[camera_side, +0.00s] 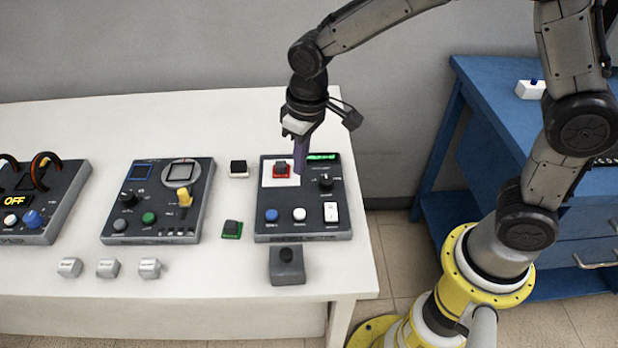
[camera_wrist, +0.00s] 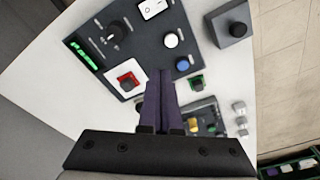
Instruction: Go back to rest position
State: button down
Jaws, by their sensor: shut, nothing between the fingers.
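My gripper (camera_side: 300,172) is shut and empty, pointing down over the right-hand control panel (camera_side: 262,222). In the side view its purple fingertips lie just right of a red block with a dark top (camera_side: 282,171), which sits on the panel's white square (camera_side: 267,180). In the wrist view the purple fingers (camera_wrist: 161,74) are together, with the red block (camera_wrist: 127,81) to their left. I cannot tell how high the fingertips are above the panel. The panel has a lit green display (camera_side: 323,157), a black knob (camera_side: 325,182), blue and white buttons and a white switch.
A green-based block (camera_side: 232,229) and a white-based block (camera_side: 239,168) stand left of the panel. A grey box with a black knob (camera_side: 287,265) is in front. Two more panels (camera_side: 158,200) (camera_side: 40,200) and small grey cubes (camera_side: 108,267) are leftward. A blue workbench (camera_side: 500,110) stands right.

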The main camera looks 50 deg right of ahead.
jog(key=s+d+r+m+t, duration=0.1)
jog(key=s+d+r+t, duration=0.1)
jog(key=s+d+r, duration=0.3)
jog(key=s+d+r+m+t, duration=0.1)
jog(key=s+d+r, duration=0.15)
jog(key=r, duration=0.55)
jog(key=s+d+f+t, duration=0.1)
jog(key=s+d, duration=0.3)
jog(key=s, duration=0.9)
jog(key=shift+s+d+f, duration=0.15)
jog(key=shift+f, duration=0.1)
